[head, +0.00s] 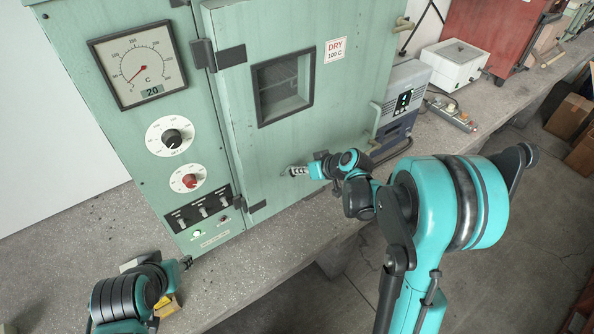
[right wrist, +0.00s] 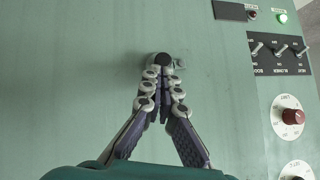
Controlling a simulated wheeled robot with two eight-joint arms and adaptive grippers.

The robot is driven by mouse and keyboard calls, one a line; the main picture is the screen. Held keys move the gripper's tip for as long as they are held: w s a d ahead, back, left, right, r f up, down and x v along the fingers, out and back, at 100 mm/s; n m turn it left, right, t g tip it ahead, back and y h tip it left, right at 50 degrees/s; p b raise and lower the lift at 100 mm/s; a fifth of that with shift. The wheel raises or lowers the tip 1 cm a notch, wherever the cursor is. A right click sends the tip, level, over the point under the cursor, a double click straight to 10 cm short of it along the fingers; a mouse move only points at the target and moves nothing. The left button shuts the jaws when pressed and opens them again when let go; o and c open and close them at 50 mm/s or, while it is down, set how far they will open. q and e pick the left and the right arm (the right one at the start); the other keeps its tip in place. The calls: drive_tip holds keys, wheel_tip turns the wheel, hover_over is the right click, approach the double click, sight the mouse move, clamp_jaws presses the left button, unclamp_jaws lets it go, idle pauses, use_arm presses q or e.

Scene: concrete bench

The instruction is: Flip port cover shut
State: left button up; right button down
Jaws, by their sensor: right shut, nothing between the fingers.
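The green oven cabinet (head: 290,130) stands on the bench with its door closed. In the right wrist view a small dark round port (right wrist: 163,59) shows on the green face, with a small pale piece (right wrist: 179,63) at its right edge. I cannot tell which part is the cover or how it is turned. My right gripper (head: 296,171) is at the lower part of the door and hides the port in the head view. Its fingertips (right wrist: 163,76) are together and empty, right at the port; contact is unclear. My left gripper (head: 186,262) is low by the cabinet's front corner, its fingers too small to judge.
Dials, knobs and a switch panel (head: 200,210) are left of the door; the switches also show in the right wrist view (right wrist: 278,50). A grey-blue device (head: 400,100), a white box (head: 455,65) and a power strip (head: 452,115) stand to the right. The bench front (head: 270,255) is mostly clear.

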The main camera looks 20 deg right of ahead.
drive_tip(key=f+m+y+b, duration=0.1)
drive_tip(key=y+b, duration=0.1)
drive_tip(key=b, duration=0.1)
drive_tip(key=d+f+m+y+b, duration=0.1)
drive_tip(key=y+b, duration=0.1)
drive_tip(key=b, duration=0.1)
drive_tip(key=f+m+g+y+b, duration=0.1)
drive_tip(key=f+m+y+b, duration=0.1)
drive_tip(key=b, duration=0.1)
drive_tip(key=shift+w+d, duration=0.25)
drive_tip(key=shift+w, duration=0.05)
drive_tip(key=f+m+y+b, duration=0.1)
drive_tip(key=y+b, duration=0.1)
drive_tip(key=b, duration=0.1)
drive_tip(key=shift+a+f+m+b, duration=0.1)
drive_tip(key=shift+f+m+b, duration=0.05)
drive_tip(key=shift+m+b, duration=0.2)
drive_tip(key=shift+s+a+f+m+t+y+b, duration=0.15)
drive_tip(key=shift+f+m+t+y+b, duration=0.15)
drive_tip(key=shift+m+y+b, duration=0.45)
drive_tip(key=shift+a+f+b, duration=0.1)
drive_tip(key=shift+f+b, duration=0.1)
drive_tip(key=shift+b, duration=0.3)
drive_tip(key=shift+a+f+b, duration=0.15)
drive_tip(key=shift+f+b, duration=0.05)
drive_tip(key=shift+b, duration=0.15)
drive_tip(key=shift+r, duration=0.1)
